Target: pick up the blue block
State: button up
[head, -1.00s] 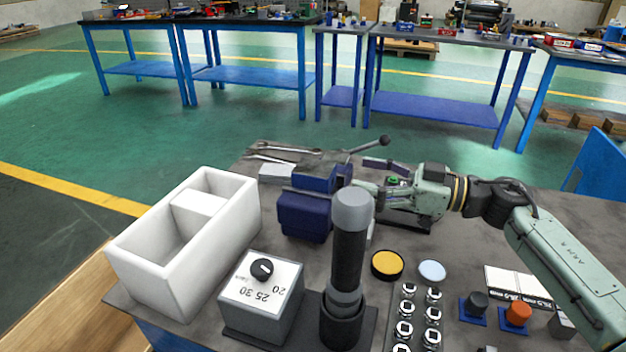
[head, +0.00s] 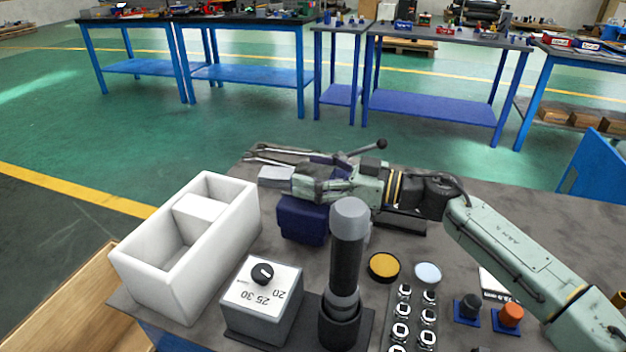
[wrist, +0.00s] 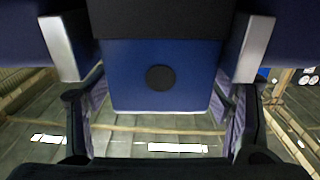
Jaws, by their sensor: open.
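A dark blue block-shaped body (head: 303,222) stands on the grey bench, right of the white box. My gripper (head: 312,181) reaches in from the right and lies across its top, hiding its upper part. In the wrist view, a blue face (wrist: 130,80) with a dark round spot fills the middle. My gripper (wrist: 160,115) shows there with its purple-padded fingers apart, one on each side of that face. I cannot tell whether the fingers touch it, or whether it is the block or part of the blue body.
A white open box (head: 185,245) stands left, with a grey dial box (head: 262,300) in front. An upright dark cylinder (head: 346,270) with a grey top stands close in front of my arm. Silver wrenches (head: 285,155) lie behind. Yellow (head: 383,266) and pale blue discs (head: 428,272) lie right.

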jog(key=shift+c, duration=0.3)
jog(key=c, duration=1.6)
jog(key=shift+c, duration=0.4)
jog(key=shift+r, duration=0.15)
grip_shut()
